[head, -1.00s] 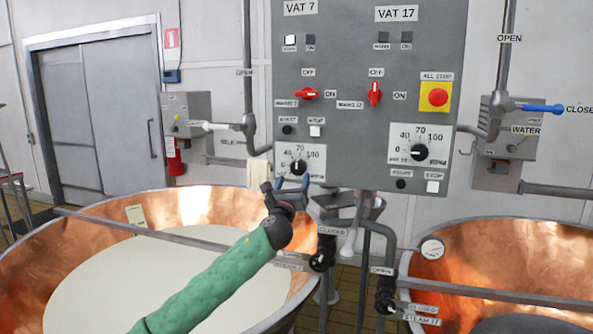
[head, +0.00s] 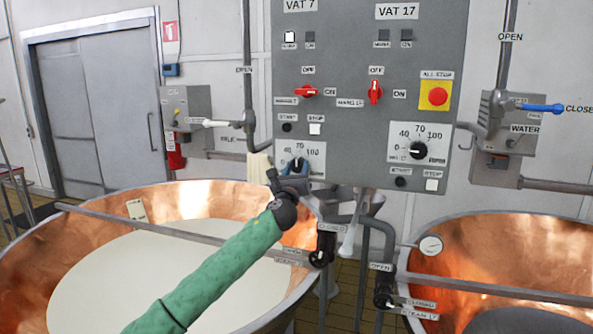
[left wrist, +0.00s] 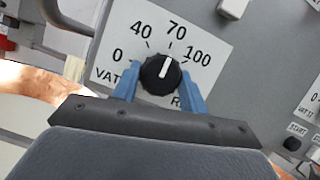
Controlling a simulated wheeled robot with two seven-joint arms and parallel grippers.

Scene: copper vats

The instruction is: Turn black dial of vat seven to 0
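The black dial of vat 7 (head: 298,165) sits on a white scale plate low on the left half of the grey control panel. In the left wrist view the dial (left wrist: 160,74) shows large, its white mark pointing up towards 70; the 0 is at its left. My left gripper (head: 290,172) is at the dial, its blue fingers (left wrist: 160,82) apart, one on each side of the knob. I cannot tell whether either finger touches it. In the head view the gripper partly hides the dial. My right gripper is not in view.
The similar vat 17 dial (head: 418,150) is to the right. Red switches (head: 306,91) and the all-stop button (head: 437,96) are above. A copper vat (head: 195,199) with pale liquid lies below my left arm. Pipes and valve handles (head: 325,248) hang under the panel.

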